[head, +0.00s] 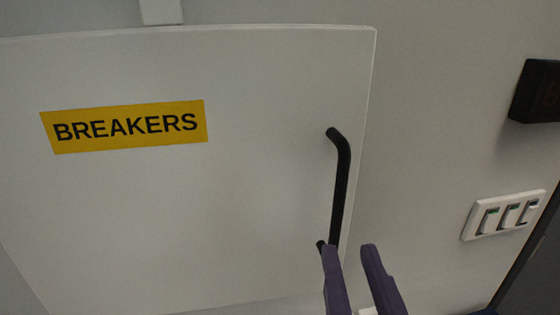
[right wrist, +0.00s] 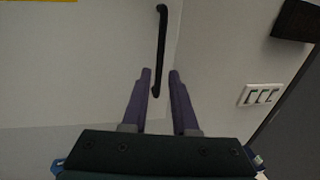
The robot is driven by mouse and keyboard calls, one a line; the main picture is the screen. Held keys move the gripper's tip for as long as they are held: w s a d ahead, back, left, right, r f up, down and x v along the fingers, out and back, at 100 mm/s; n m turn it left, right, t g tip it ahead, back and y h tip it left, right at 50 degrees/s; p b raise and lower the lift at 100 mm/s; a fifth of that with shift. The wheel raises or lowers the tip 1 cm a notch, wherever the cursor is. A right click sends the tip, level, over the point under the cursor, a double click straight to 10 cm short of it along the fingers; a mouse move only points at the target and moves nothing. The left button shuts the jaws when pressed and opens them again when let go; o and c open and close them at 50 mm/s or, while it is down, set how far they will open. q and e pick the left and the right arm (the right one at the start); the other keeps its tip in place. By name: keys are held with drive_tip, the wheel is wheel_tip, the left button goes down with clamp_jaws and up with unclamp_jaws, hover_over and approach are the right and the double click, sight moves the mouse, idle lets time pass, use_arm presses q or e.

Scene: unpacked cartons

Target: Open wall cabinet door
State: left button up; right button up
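The wall cabinet door (head: 200,210) is a white panel with a yellow BREAKERS label (head: 125,127), and it looks shut. Its black bar handle (head: 341,185) runs upright near the door's right edge. My right gripper (head: 348,250) is open, with two purple fingers at the lower end of the handle. In the right wrist view the handle (right wrist: 162,45) rises beyond the fingertips of the gripper (right wrist: 159,74), and its lower end shows between them. I cannot tell whether the fingers touch it. My left gripper is not in view.
A white switch plate (head: 503,214) with several rockers is on the wall to the right. A black box (head: 538,92) sticks out above it. A dark panel (head: 535,270) stands at the lower right. The wall between handle and switches is bare.

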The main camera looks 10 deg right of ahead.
sight(338, 217)
drive_tip(key=w, duration=0.2)
drive_tip(key=w+p, duration=0.1)
drive_tip(key=w, duration=0.1)
drive_tip(key=w+d+p, duration=0.1)
drive_tip(key=w, duration=0.1)
drive_tip(key=shift+w+r, duration=0.15)
drive_tip(key=shift+w, duration=0.2)
drive_tip(key=shift+w+d, duration=0.1)
drive_tip(key=shift+w, duration=0.35)
clamp_jaws()
idle(0.7)
